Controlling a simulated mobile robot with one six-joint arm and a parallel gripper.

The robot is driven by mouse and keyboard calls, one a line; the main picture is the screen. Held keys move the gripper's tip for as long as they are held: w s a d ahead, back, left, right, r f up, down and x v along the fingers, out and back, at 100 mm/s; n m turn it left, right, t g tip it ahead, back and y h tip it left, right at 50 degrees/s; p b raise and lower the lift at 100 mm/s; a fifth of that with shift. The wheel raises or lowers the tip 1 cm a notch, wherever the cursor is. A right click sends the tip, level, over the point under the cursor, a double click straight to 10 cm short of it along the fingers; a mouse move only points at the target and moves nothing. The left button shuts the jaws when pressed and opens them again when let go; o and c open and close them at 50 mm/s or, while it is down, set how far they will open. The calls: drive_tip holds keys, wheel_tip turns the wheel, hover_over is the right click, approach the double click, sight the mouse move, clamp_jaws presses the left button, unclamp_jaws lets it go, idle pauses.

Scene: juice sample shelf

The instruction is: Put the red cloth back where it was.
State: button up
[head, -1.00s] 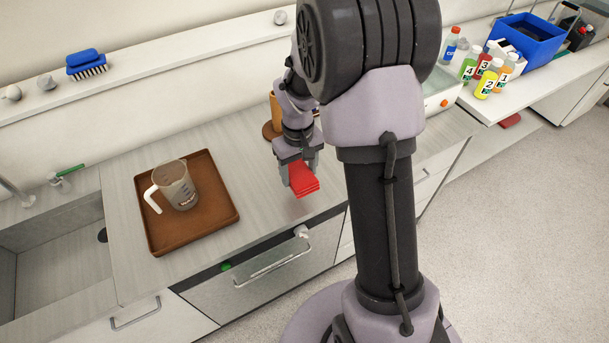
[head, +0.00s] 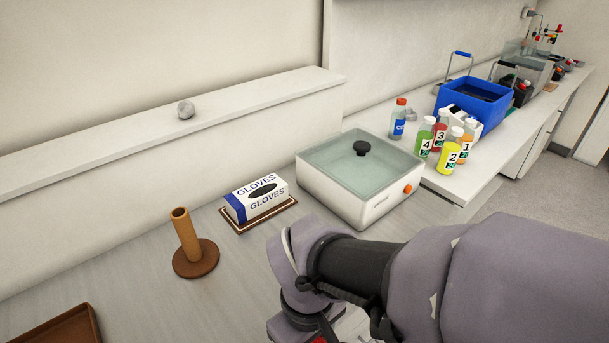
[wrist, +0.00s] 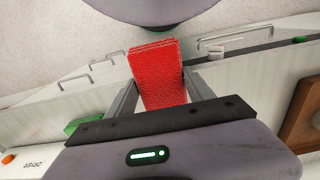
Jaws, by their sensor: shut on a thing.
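The red cloth (wrist: 158,85) is a folded stack of layers between the two fingers of my gripper (wrist: 157,72) in the wrist view. My gripper is shut on it and the cloth juts out past the fingertips. In the head view my arm fills the lower right. The gripper is mostly cut off by the bottom edge there, and only a sliver of red shows. The height of the cloth above the counter cannot be told.
A white box with a glass lid (head: 360,165), a gloves box (head: 256,198) and a brown stand (head: 195,255) are on the counter. Numbered bottles (head: 453,155) and a blue bin (head: 475,100) stand to the right. A brown tray (head: 60,330) shows at lower left. Counter between is free.

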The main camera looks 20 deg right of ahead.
drive_tip(key=w+p, duration=0.1)
drive_tip(key=p, duration=0.3)
drive_tip(key=w+r+p, duration=0.1)
drive_tip(key=w+p, duration=0.1)
drive_tip(key=p, duration=0.2)
drive_tip(key=w+p, duration=0.2)
drive_tip(key=p, duration=0.2)
drive_tip(key=shift+w+d+r, duration=0.2)
drive_tip(key=shift+d+r, duration=0.05)
drive_tip(key=shift+d, duration=0.15)
drive_tip(key=w+f, duration=0.1)
drive_tip(key=w, duration=0.2)
drive_tip(key=w+d+f+b, duration=0.1)
drive_tip(key=w, duration=0.1)
drive_tip(key=w+d+f, duration=0.1)
drive_tip(key=w, duration=0.2)
drive_tip(key=shift+w+b, duration=0.3)
wheel_tip(320, 180, down, 3)
drive_tip(key=shift+f+b, duration=0.2)
drive_tip(key=shift+b, duration=0.55)
drive_tip(key=shift+r, duration=0.1)
drive_tip(key=shift+f, duration=0.2)
drive_tip(key=o, duration=1.3)
